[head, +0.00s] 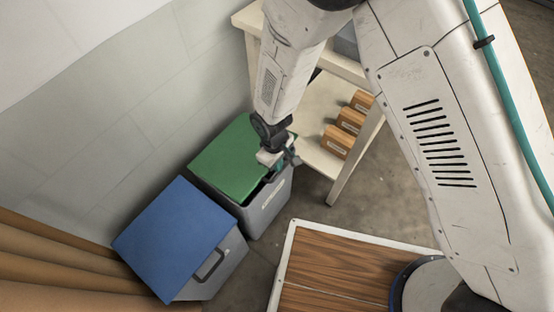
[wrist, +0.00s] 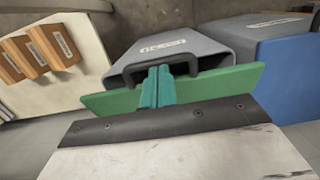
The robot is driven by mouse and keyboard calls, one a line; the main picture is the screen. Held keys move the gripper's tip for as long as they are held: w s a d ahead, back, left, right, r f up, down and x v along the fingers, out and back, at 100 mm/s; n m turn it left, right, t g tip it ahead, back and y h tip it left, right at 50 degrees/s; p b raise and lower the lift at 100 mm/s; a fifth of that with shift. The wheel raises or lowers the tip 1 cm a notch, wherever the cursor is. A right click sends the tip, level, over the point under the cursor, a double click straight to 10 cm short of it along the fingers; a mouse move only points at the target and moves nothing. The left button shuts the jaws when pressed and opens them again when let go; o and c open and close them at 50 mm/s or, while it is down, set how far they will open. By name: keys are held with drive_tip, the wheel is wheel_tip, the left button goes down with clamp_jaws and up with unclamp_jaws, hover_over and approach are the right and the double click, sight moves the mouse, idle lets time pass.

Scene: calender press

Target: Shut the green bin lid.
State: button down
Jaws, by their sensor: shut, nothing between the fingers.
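The green lid (head: 228,160) tops a grey bin (head: 268,206) by the wall. A dark gap shows between the lid's front edge and the bin rim, so the lid stands partly raised. The lid also shows in the wrist view (wrist: 225,82), with the bin's grey front (wrist: 172,48) and dark handle beyond. My gripper (head: 284,164) is at the lid's front right edge. Its teal fingers (wrist: 157,82) are shut and empty, and overlap the lid edge in the wrist view. I cannot tell whether they touch it.
A bin with a blue lid (head: 178,235) stands close beside the green one. A cream shelf (head: 316,108) with wooden blocks (head: 337,141) is at the right. A wood-topped, white-edged platform (head: 345,265) lies in front. Brown rolls (head: 45,260) are at lower left.

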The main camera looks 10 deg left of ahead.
wheel_tip(320, 180, down, 10)
drive_tip(key=s+d, duration=0.1)
drive_tip(key=d, duration=0.1)
drive_tip(key=shift+d+r, duration=0.15)
drive_tip(key=shift+d, duration=0.15)
drive_tip(key=shift+s, duration=0.1)
wheel_tip(320, 180, up, 14)
drive_tip(key=d, duration=0.2)
drive_tip(key=shift+s+r, duration=0.15)
drive_tip(key=shift+s, duration=0.25)
drive_tip(key=shift+d, duration=0.1)
drive_tip(key=s+d+r+m, duration=0.3)
drive_tip(key=d+r+m, duration=0.1)
drive_tip(key=d+r, duration=0.6)
drive_tip(key=s+d+r+m+t, duration=0.1)
drive_tip(key=s+d+r+m, duration=0.3)
drive_tip(key=d+r, duration=0.7)
drive_tip(key=s+d+r+m+y, duration=0.1)
drive_tip(key=s+d+r+m, duration=0.2)
drive_tip(key=d+r, duration=0.8)
wheel_tip(320, 180, up, 8)
drive_tip(key=shift+s+r+m+t, duration=0.1)
drive_tip(key=shift+s+m+t, duration=0.3)
drive_tip(key=shift+m, duration=0.8)
